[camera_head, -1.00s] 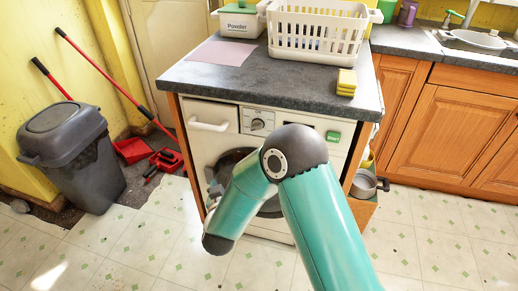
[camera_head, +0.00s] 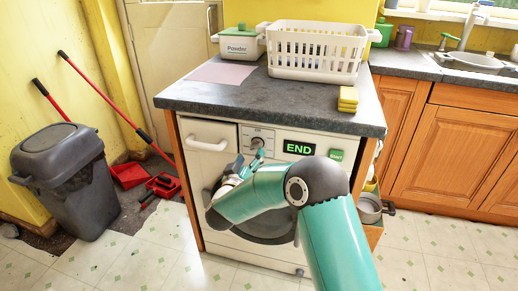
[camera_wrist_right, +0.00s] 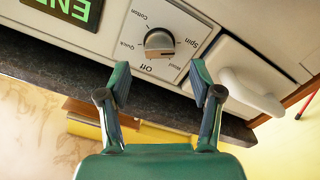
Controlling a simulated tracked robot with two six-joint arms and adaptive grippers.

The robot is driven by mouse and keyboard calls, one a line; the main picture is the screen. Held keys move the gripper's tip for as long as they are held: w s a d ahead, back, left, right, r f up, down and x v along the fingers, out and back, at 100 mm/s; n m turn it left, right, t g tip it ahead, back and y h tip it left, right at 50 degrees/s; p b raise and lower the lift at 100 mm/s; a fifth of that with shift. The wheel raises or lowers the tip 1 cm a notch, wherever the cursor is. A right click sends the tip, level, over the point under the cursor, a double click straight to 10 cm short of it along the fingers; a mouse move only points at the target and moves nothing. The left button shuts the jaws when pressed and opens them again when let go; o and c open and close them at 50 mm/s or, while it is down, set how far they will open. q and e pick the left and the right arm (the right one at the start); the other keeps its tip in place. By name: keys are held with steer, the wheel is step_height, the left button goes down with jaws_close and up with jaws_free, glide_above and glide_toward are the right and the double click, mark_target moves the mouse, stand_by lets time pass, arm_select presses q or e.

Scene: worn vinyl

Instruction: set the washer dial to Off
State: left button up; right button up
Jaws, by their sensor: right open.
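The white washer (camera_head: 222,243) stands under a dark countertop. Its dial (camera_head: 257,142) is a round grey knob on a white plate at the top of the front. In the right wrist view the dial (camera_wrist_right: 159,42) shows upside down, with Off, Wool, Spin, Cotton and Quick printed around it. A brownish mark on the knob lies on its Off side; I cannot tell its exact setting. My right gripper (camera_wrist_right: 160,78) is open and empty, its fingertips apart on either side of the dial's line, short of it. In the head view the right gripper (camera_head: 247,162) is just below the dial.
The washer's display (camera_head: 299,148) reads END in green, beside a green Start button (camera_head: 336,155). A drawer with a protruding handle (camera_head: 208,145) is left of the dial. The countertop edge (camera_head: 270,118) overhangs above. A grey bin (camera_head: 70,185) stands left.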

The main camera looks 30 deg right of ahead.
mark_target(254, 148)
steer(key=x, duration=0.5)
steer(key=shift+a, duration=0.1)
